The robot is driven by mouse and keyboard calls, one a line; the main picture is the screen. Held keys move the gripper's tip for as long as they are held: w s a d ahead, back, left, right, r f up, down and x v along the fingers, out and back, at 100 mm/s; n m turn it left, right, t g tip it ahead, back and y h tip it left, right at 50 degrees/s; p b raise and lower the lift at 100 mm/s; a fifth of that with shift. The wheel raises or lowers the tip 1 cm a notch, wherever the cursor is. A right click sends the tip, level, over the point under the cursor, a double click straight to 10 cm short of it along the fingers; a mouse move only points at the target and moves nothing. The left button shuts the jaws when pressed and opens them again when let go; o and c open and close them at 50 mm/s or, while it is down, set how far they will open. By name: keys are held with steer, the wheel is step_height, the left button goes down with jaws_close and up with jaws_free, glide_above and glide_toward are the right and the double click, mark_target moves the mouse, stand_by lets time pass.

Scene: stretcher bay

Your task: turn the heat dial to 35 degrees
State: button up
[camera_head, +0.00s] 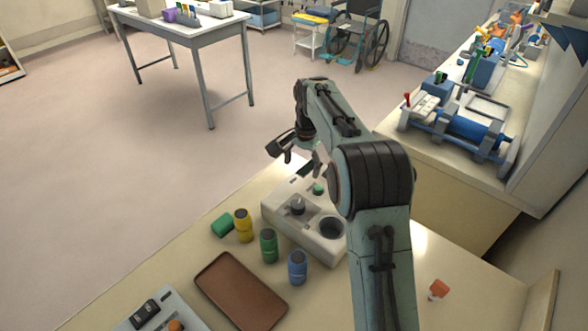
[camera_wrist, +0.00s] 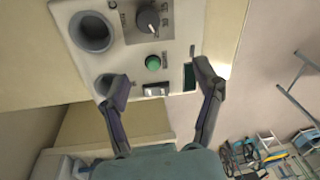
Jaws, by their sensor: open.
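The heat dial (camera_head: 297,205) is a dark grey knob on the sloped top of a pale box-shaped device (camera_head: 283,225). In the wrist view the dial (camera_wrist: 148,18) sits near the top edge, with small markings around it too blurred to read. A green button (camera_wrist: 153,62) lies between the dial and a black switch (camera_wrist: 155,90). My gripper (camera_head: 299,158) is open and empty, above the device's far side. In the wrist view its fingertips (camera_wrist: 160,82) are spread on either side of the switch, apart from the dial.
The device has a round well (camera_head: 331,226). In front stand yellow (camera_head: 243,225), green (camera_head: 268,245) and blue (camera_head: 297,267) containers, with another green one (camera_head: 222,224) lying down. A brown tray (camera_head: 240,292) and a switch panel (camera_head: 160,312) are nearer. An orange-topped item (camera_head: 438,289) lies right.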

mark_target(299, 204)
steer(key=shift+g, duration=0.7)
steer(key=f, duration=1.2)
steer(key=shift+s+a+f, duration=0.25)
steer(key=shift+s+a, duration=0.1)
steer(key=shift+s, duration=0.05)
steer(key=c, duration=1.2)
